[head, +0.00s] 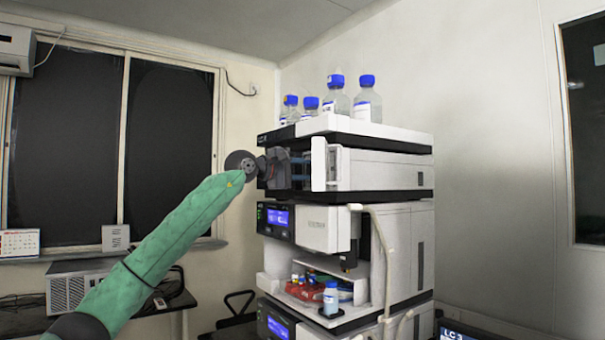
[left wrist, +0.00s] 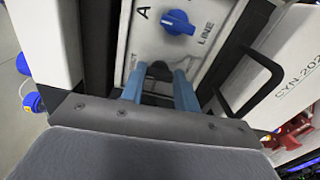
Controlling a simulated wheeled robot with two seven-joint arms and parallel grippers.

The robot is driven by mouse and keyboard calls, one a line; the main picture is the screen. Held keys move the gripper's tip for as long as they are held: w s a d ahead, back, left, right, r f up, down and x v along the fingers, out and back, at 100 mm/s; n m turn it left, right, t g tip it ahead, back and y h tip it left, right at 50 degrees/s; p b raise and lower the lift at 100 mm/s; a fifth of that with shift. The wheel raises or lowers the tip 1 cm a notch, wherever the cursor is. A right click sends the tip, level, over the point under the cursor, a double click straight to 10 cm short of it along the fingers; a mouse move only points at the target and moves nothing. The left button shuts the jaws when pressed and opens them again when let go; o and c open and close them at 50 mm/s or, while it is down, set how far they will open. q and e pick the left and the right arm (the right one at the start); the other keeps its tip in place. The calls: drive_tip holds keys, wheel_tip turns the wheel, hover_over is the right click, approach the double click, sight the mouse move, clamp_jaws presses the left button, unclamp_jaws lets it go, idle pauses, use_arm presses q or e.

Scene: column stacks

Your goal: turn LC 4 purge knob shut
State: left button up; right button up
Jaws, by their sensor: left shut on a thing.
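In the left wrist view, a dark knob (left wrist: 158,70) sits on a pale panel (left wrist: 150,38), between the two blue fingers of my left gripper (left wrist: 158,82). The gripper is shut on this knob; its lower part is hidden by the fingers. A blue knob (left wrist: 178,22) is just above it, with the letters A and LINE printed beside it. In the head view, my left gripper (head: 298,172) reaches into the open front of an upper module (head: 375,171) of the instrument stack. The knob is too small to make out there. My right gripper is not in view.
A black handle (left wrist: 255,85) stands out right of the fingers in the left wrist view. Blue-capped bottles (head: 367,103) stand on top of the stack. A pale tube (head: 385,240) runs down its front. A screen (head: 457,331) at the lower right reads LC 3.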

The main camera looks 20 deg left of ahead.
use_arm(q)
drive_tip(key=shift+f+m, duration=0.1)
drive_tip(key=shift+m, duration=0.4)
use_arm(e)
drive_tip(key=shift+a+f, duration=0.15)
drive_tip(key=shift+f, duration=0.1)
use_arm(q)
drive_tip(key=o, duration=1)
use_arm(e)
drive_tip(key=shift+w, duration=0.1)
use_arm(q)
drive_tip(key=shift+s+a+b, duration=0.25)
drive_tip(key=shift+a+b, duration=0.05)
drive_tip(key=shift+b+v, duration=1.05)
drive_tip(key=shift+v, duration=2.5)
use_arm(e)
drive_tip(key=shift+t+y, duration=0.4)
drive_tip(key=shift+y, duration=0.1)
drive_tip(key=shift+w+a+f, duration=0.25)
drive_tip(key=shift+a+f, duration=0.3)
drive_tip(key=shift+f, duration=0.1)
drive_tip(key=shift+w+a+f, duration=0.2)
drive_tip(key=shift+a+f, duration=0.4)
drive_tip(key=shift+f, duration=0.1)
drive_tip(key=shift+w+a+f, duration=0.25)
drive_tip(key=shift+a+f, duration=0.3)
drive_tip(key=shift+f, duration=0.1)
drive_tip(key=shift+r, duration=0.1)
